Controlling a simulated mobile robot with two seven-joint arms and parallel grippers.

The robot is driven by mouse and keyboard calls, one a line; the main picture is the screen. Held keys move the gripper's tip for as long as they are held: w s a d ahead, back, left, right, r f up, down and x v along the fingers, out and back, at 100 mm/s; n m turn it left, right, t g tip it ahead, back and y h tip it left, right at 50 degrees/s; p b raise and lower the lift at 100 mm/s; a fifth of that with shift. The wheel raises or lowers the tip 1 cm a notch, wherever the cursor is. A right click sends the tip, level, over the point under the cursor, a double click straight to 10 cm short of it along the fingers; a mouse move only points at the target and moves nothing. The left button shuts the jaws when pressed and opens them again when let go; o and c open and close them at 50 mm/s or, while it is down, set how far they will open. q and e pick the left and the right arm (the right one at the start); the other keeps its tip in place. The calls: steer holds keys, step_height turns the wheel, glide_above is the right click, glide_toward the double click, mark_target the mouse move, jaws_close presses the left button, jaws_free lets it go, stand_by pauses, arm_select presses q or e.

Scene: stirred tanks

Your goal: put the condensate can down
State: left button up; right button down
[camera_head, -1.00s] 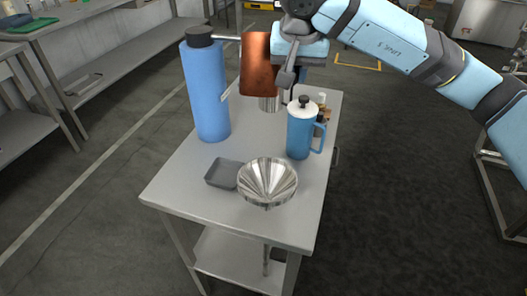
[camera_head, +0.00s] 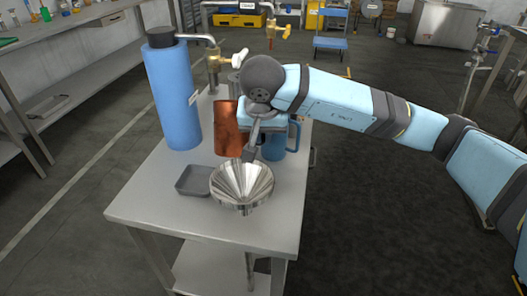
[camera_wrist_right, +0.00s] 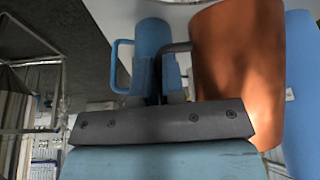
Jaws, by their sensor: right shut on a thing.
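The copper can (camera_head: 228,128), which I take as the condensate can, is upright over the table, beside the tall blue cylinder. My right gripper (camera_head: 252,138) is to the right of the can and shut on its grey handle. In the right wrist view the can (camera_wrist_right: 238,65) fills the right side, and its bent handle runs to the fingers (camera_wrist_right: 163,80). The can's bottom is at or just above the table top; I cannot tell whether it touches. My left gripper is not in view.
The grey table (camera_head: 150,205) also holds a blue cylinder (camera_head: 172,95), a shallow grey tray (camera_head: 193,181), a steel funnel (camera_head: 242,187) and a blue jug (camera_head: 275,145), partly hidden behind my gripper. The table's front left is clear.

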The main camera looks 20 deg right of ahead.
mark_target(263, 145)
steer(key=shift+f, duration=0.65)
step_height(263, 145, down, 3)
steer(key=shift+r+b, duration=0.15)
steer(key=shift+b, duration=0.25)
steer(key=shift+f, duration=0.35)
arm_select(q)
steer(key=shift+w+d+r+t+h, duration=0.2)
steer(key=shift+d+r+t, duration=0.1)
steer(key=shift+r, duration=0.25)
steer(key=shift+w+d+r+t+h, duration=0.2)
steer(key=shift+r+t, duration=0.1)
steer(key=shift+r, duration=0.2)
arm_select(e)
steer(key=shift+f, duration=0.1)
arm_select(q)
steer(key=shift+b, duration=0.3)
arm_select(e)
steer(key=shift+f, duration=0.1)
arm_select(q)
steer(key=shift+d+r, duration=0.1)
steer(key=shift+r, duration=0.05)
